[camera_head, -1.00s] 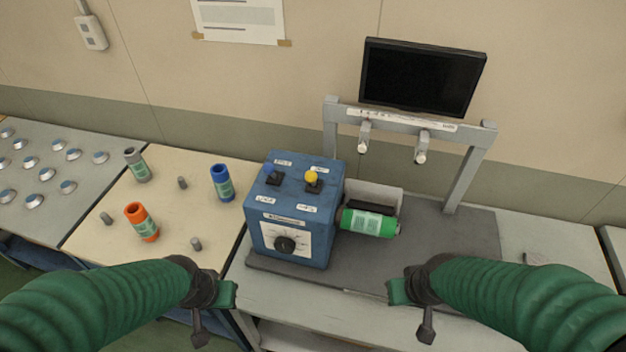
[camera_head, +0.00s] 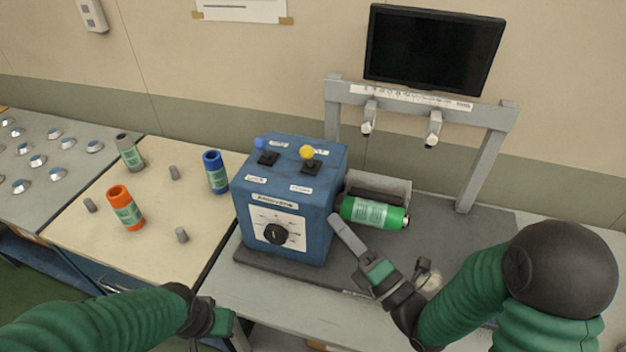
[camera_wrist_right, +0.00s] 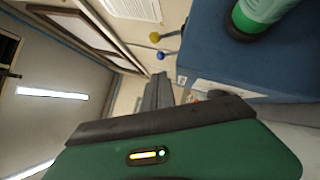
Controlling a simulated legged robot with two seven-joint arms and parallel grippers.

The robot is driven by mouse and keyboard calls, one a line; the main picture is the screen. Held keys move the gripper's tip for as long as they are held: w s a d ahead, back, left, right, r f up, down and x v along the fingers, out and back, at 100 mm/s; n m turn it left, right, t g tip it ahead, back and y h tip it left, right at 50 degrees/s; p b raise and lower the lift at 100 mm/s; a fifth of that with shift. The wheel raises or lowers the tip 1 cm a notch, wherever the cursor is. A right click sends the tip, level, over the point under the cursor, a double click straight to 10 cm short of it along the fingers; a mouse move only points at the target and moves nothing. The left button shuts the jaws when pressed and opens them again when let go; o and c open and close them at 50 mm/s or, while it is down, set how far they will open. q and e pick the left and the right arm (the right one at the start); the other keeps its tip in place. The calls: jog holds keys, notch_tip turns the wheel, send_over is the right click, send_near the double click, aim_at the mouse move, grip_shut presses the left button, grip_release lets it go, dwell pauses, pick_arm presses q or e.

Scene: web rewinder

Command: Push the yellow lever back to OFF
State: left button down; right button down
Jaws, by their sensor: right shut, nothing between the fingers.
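The yellow lever (camera_head: 307,153) stands on top of the blue control box (camera_head: 285,225), at the right of a blue lever (camera_head: 261,144). Small labels lie in front of and behind the levers, too small to read. My right gripper (camera_head: 338,222) is shut and empty at the box's front right side, its fingers pointing up and left, below and apart from the yellow lever. In the right wrist view the yellow knob (camera_wrist_right: 154,37) and blue knob (camera_wrist_right: 160,55) show beyond the fingertips (camera_wrist_right: 160,78). My left gripper (camera_head: 222,322) is low at the left; its fingers do not show clearly.
A green roll (camera_head: 373,213) lies right of the box, close to my right gripper. A grey frame (camera_head: 420,97) with a monitor (camera_head: 433,47) stands behind it. An orange roll (camera_head: 125,208) and blue roll (camera_head: 216,172) stand on the left table. Space above the box is clear.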

aim_at(309, 200)
jog(key=shift+r, duration=0.1)
jog(key=p+x, duration=0.2)
jog(key=x, duration=0.8)
jog(key=shift+w+r, duration=0.15)
jog(key=shift+w, duration=0.1)
jog(key=shift+w+d+r+p, duration=0.1)
jog(key=shift+w+r+p, duration=0.2)
jog(key=shift+w, duration=0.3)
jog(key=shift+w+d+r+p, duration=0.1)
jog(key=shift+w+r+p, duration=0.15)
jog(key=shift+w, duration=0.55)
jog(key=shift+w+d, duration=0.15)
jog(key=shift+d, duration=0.05)
jog(key=shift+a+r, duration=0.1)
jog(key=shift+r, duration=0.1)
